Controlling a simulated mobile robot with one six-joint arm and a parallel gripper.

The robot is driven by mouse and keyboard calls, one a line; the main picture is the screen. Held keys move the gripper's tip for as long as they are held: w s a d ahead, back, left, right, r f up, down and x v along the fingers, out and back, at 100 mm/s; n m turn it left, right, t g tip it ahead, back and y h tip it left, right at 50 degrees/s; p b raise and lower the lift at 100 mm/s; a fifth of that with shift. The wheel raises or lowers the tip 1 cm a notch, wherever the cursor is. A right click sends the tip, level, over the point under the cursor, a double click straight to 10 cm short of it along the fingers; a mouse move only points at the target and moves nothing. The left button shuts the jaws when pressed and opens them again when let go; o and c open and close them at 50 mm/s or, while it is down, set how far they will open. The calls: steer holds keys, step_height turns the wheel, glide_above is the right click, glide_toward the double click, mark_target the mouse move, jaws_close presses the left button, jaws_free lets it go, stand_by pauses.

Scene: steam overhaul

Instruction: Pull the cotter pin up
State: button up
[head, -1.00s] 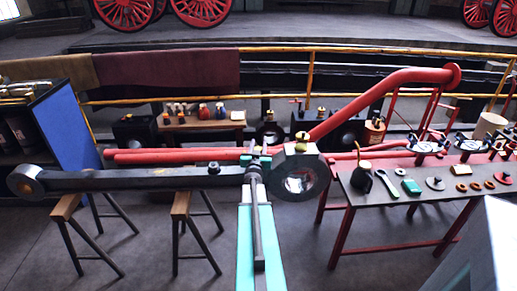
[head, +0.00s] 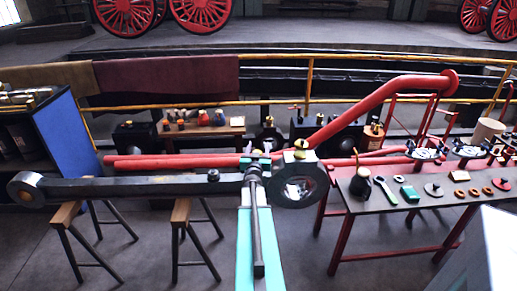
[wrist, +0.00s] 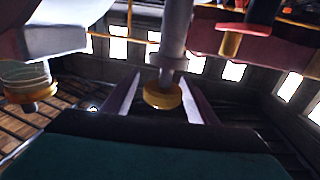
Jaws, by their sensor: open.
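A long dark rod (head: 120,189) lies level across two wooden trestles, with a large ring-shaped end (head: 300,186) at its right. A brass cap (head: 301,144) stands on top of that end. My gripper (head: 253,168) is at the rod just left of the ring end, in front of part of it. In the wrist view my gripper (wrist: 162,108) is open, one finger on each side of a brass round end (wrist: 162,96) on a grey shaft (wrist: 174,45). I cannot tell whether the fingers touch it. I cannot clearly make out the cotter pin; my arm hides part of that area.
A dark bolt head (head: 213,175) stands on the rod left of my gripper. A red-legged bench (head: 400,215) with several small parts stands at right. A thick red pipe (head: 375,100) slopes up behind. A blue panel (head: 62,130) is at left. Floor is clear in front.

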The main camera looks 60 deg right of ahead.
steer(key=shift+a, duration=0.15)
steer(key=v, duration=1.1)
steer(key=shift+s, duration=0.15)
steer(key=p, duration=0.2)
steer(key=a+p, duration=0.1)
steer(key=shift+s+a+r+p, duration=0.1)
steer(key=shift+s+p, duration=0.2)
steer(key=shift+p, duration=0.05)
steer(key=shift+s+a+p, duration=0.15)
steer(key=shift+a+p, duration=0.15)
steer(key=shift+p, duration=0.4)
steer(key=shift+a, duration=0.1)
stand_by(0.4)
